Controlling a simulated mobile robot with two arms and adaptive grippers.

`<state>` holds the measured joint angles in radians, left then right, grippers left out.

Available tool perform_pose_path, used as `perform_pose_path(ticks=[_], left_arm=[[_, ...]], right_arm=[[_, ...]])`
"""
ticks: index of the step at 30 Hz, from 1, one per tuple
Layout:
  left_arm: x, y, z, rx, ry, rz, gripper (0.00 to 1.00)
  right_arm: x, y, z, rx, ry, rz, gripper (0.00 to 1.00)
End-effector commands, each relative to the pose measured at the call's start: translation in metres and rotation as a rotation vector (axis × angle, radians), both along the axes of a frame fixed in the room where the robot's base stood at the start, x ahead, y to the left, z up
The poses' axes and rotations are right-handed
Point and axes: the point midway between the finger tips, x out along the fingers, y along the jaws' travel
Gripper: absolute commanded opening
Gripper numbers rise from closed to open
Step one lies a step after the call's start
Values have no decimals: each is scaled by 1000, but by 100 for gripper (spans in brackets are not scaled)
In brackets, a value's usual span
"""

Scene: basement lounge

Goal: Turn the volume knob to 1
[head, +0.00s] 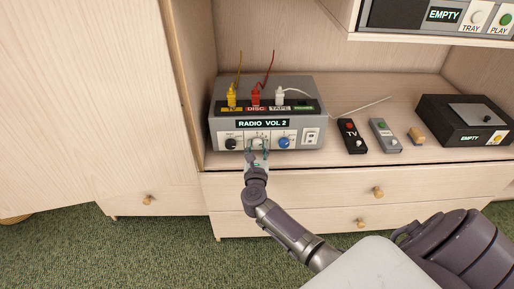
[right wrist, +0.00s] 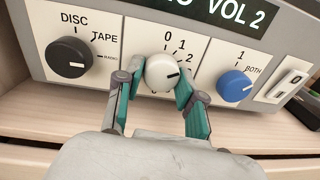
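The volume knob (right wrist: 162,72) is a round white dial in the middle panel of the grey radio box (head: 222,131). It shows in the head view (head: 257,142) too, partly hidden by my fingers. Its dark pointer mark points right and slightly up, towards the 2 on the scale. The display (head: 262,123) reads "RADIO VOL 2". My right gripper (right wrist: 160,80) has one finger on each side of the knob, with the fingertips close against its rim, and appears shut on it. My left gripper is not in view.
A black selector knob (right wrist: 68,54) is left of the volume knob, and a blue knob (right wrist: 234,86) and white switch (right wrist: 284,87) are right. Two remotes (head: 351,136) (head: 384,136) and a black box (head: 465,120) lie on the shelf. Drawers are below.

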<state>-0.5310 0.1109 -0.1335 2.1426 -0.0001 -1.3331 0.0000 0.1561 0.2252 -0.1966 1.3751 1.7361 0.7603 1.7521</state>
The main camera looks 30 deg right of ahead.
Motion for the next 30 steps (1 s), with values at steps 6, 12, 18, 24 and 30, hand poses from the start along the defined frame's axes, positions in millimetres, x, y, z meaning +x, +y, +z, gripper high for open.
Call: perform_pose_path(ticks=[6,12,18,24,30], left_arm=[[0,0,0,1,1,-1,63],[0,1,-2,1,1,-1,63],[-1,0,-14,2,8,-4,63],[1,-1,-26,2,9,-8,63],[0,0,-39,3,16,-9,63]], right_arm=[[0,0,0,-4,3,0,4],[-1,1,-1,-47,32,0,4],[-1,0,-1,-150,97,0,4],[-2,0,-1,-269,170,-1,4],[-2,-1,-1,-368,229,0,4]])
